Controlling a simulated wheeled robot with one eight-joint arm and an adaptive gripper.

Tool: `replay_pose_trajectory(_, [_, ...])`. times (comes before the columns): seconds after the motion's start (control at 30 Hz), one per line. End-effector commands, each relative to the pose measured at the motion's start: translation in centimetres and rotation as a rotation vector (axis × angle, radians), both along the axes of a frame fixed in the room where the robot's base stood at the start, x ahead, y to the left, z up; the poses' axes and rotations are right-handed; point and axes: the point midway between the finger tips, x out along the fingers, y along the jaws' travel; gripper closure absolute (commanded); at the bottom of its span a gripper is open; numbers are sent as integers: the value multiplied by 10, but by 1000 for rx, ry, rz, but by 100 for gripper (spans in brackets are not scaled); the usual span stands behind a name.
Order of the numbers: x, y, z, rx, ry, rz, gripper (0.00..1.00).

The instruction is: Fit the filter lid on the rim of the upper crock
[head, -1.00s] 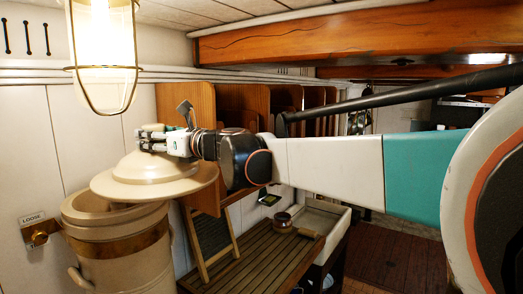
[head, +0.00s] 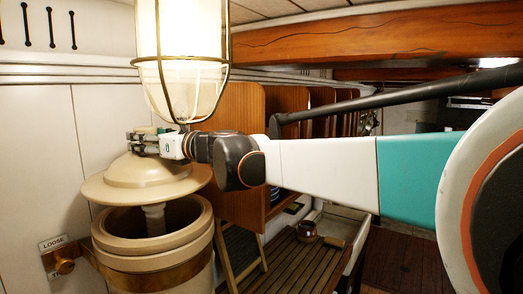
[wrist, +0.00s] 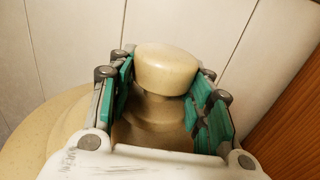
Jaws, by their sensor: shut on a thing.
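The filter lid (head: 145,183) is a wide cream disc with a domed middle and a knob. My gripper (head: 150,143) is shut on the lid's knob (wrist: 166,70), which sits between the teal finger pads in the wrist view. A pale ribbed stem (head: 154,219) hangs under the lid. The upper crock (head: 152,262) is cream with a brown band, and its open mouth shows below the lid. The lid is held above the rim, apart from it, and its disc hides part of the far rim. It looks roughly level.
A caged lamp (head: 181,70) hangs close above my gripper. A wooden partition (head: 238,165) stands right of the crock. A slatted wooden board (head: 300,262) with a small brown pot (head: 307,231) lies lower right.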

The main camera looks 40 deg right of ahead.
Motion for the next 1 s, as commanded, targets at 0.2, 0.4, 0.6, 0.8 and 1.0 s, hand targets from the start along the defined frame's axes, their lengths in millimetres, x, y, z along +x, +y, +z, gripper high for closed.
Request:
replay_pose_trajectory(0.2, [-2, 1, -13, 1, 0, 1, 100])
replay_pose_trajectory(0.4, [-2, 1, -28, 1, 0, 1, 100])
replay_pose_trajectory(0.6, [-2, 1, -43, 1, 0, 1, 100])
replay_pose_trajectory(0.8, [-2, 1, -58, 1, 0, 1, 100])
replay_pose_trajectory(1.0, [-2, 1, -72, 1, 0, 1, 100])
